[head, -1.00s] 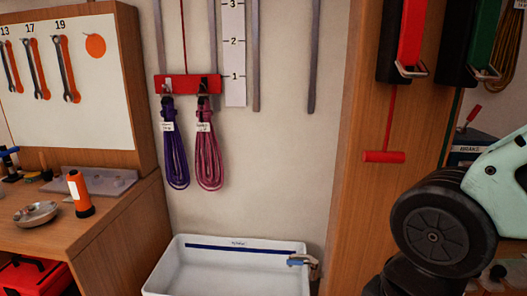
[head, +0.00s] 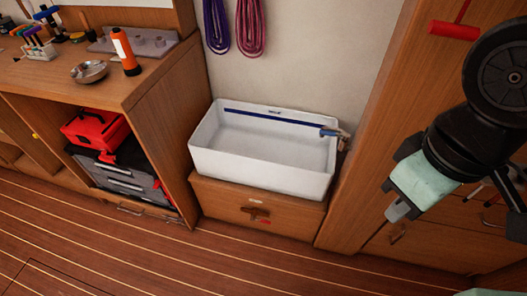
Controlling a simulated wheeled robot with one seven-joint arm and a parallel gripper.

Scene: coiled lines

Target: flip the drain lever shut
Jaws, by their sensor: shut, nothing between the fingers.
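A white rectangular sink basin (head: 262,176) sits on a low wooden cabinet against the wall. Below it, on the cabinet front, is a small reddish-brown lever (head: 254,213) with a bit of red at its lower right. It appears to be the drain lever; its exact setting is too small to read. My gripper (head: 397,209) is at the end of my arm at the right, shut and empty. In the picture it is well to the right of the lever and touches nothing that I can see.
A blue and grey tap (head: 333,132) is at the basin's back right corner. A wooden workbench (head: 150,82) with an orange torch (head: 126,54) stands at the left, a red toolbox (head: 96,131) under it. A wooden panel (head: 372,125) rises right of the basin. The striped floor in front is clear.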

